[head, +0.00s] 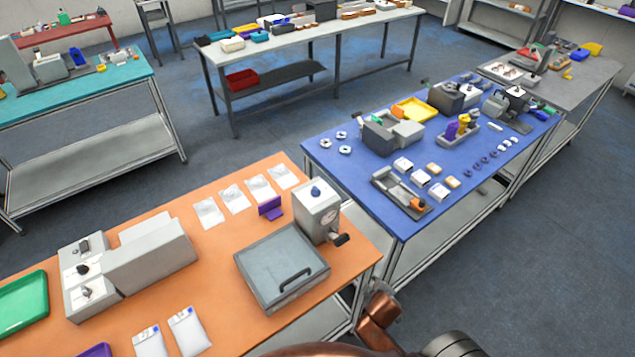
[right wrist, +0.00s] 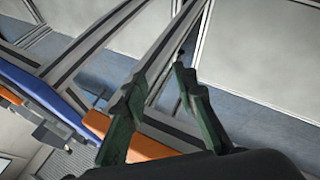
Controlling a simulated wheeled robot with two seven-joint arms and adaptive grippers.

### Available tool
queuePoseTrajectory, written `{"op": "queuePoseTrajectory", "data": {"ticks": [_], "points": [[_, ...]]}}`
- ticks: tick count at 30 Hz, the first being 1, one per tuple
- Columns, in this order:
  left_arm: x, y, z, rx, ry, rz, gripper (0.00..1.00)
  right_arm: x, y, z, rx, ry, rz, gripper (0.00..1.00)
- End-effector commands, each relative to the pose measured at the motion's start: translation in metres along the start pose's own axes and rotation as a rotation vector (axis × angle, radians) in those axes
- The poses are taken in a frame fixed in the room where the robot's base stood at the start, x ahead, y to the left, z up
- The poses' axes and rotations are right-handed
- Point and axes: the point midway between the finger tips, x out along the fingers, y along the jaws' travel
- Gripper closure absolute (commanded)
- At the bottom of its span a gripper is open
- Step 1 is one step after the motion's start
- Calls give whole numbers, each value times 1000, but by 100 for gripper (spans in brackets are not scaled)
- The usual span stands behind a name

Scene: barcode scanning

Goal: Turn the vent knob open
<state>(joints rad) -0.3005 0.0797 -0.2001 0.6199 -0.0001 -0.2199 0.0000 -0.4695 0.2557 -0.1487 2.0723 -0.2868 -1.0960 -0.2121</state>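Several black knobs on white dial plates sit on a grey box unit (head: 125,262) at the left of the orange table; one knob (head: 83,270) is near the middle of its front part. A grey upright box (head: 316,212) at the table's right has a blue knob (head: 316,190) on top and a dark lever (head: 339,240) on its side. I cannot tell which knob is the vent knob. My right gripper (right wrist: 158,82) shows green fingers apart with nothing between them, over table frames and floor. Its fingers are not clear in the head view. My left gripper is not in view.
A grey lidded case (head: 282,266) with a dark handle lies beside the upright box. White packets (head: 188,330) and a green tray (head: 22,305) lie on the orange table (head: 215,268). A blue table (head: 345,175) with devices adjoins at the right. My copper-coloured arm is at the bottom.

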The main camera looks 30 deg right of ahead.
Motion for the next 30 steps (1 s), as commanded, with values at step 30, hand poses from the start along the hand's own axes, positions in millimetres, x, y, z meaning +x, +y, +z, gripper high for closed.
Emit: {"op": "queuePoseTrajectory", "data": {"ticks": [30], "points": [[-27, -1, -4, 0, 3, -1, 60, -164, 174, -278, -2056, 152, 1331, 74]]}}
